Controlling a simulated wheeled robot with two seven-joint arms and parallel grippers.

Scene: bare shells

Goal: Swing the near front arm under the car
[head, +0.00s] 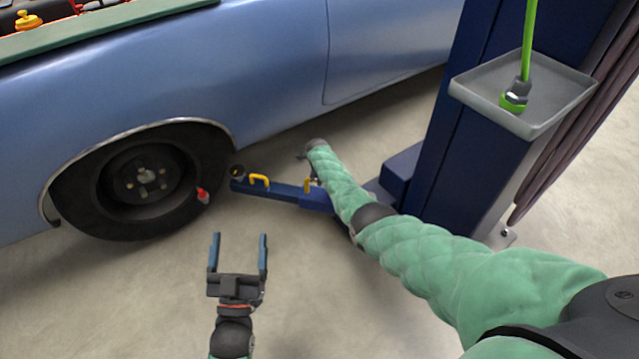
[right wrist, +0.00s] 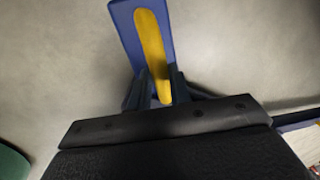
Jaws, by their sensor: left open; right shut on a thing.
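The near front arm (head: 284,189) is a low blue lift arm reaching left from the base of the blue post (head: 455,130). Its free end carries a round dark pad (head: 238,173) and a yellow handle (head: 260,180), close behind the car's wheel. My right gripper (right wrist: 160,92) is shut on a yellow handle (right wrist: 152,40) of the blue arm; in the head view my own arm partly hides this grip. My left gripper (head: 238,245) is open and empty, above the floor in front of the wheel. The blue car (head: 270,70) stands behind the arm.
The car's wheel (head: 140,183) has a small red piece (head: 203,195) at its right edge. A grey tray (head: 545,105) with a green fitting (head: 514,98) is on the post. A yellow-capped item (head: 27,20) shows at top left. Floor (head: 330,290) in front is clear.

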